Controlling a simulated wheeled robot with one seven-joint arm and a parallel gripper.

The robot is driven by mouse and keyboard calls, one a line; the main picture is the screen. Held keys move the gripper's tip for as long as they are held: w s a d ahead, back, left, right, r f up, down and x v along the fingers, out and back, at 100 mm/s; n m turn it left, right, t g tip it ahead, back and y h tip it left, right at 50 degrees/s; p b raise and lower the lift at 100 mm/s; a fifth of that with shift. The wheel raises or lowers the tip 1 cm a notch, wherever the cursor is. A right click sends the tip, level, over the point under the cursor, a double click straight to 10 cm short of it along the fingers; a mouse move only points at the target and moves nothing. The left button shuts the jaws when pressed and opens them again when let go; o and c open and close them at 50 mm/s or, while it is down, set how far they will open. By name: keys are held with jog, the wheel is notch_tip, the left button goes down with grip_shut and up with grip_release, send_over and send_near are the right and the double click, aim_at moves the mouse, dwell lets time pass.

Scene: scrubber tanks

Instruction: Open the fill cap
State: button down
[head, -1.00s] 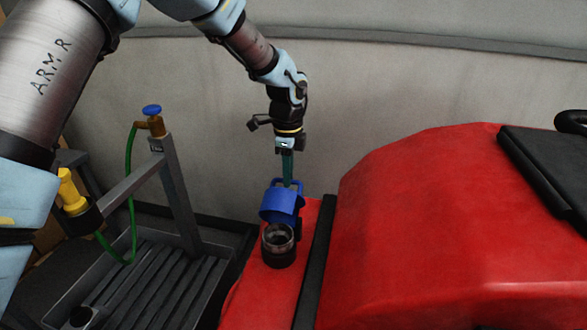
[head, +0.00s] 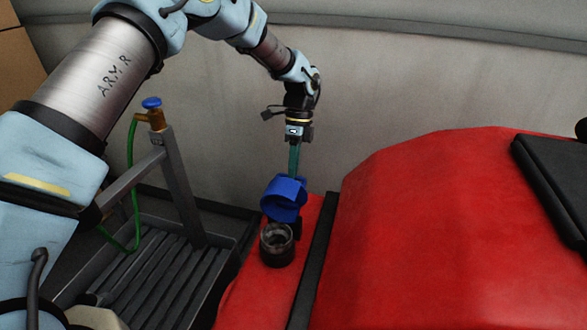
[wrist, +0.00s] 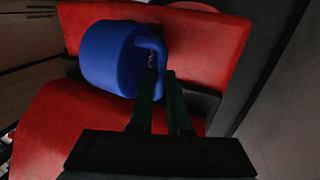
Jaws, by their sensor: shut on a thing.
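The blue fill cap (head: 284,200) is tilted up on its hinge side, above and behind the dark round filler neck (head: 277,246). The neck's mouth is uncovered and shows a grey inner rim. My gripper (head: 293,172) points down from above, its green fingers at the cap's upper edge. In the wrist view the fingers (wrist: 163,80) reach the loop handle at the right side of the blue cap (wrist: 108,58) and are shut on it. The exact grip on the handle is partly hidden by the fingers.
The red machine body (head: 430,220) fills the right, with a black strip (head: 316,260) beside the neck. A grey slatted stand (head: 150,270) with a green hose and blue-knobbed tap (head: 153,110) stands to the left. A grey wall is behind.

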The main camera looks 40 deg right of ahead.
jog(key=c, duration=0.9)
grip_release()
jog(key=shift+o, duration=0.2)
jog(key=shift+r, duration=0.1)
jog(key=b+v, duration=0.3)
jog(key=v, duration=0.7)
jog(key=shift+r+b, duration=0.3)
jog(key=shift+b, duration=0.1)
jog(key=shift+w+d, duration=0.1)
jog(key=shift+d, duration=0.05)
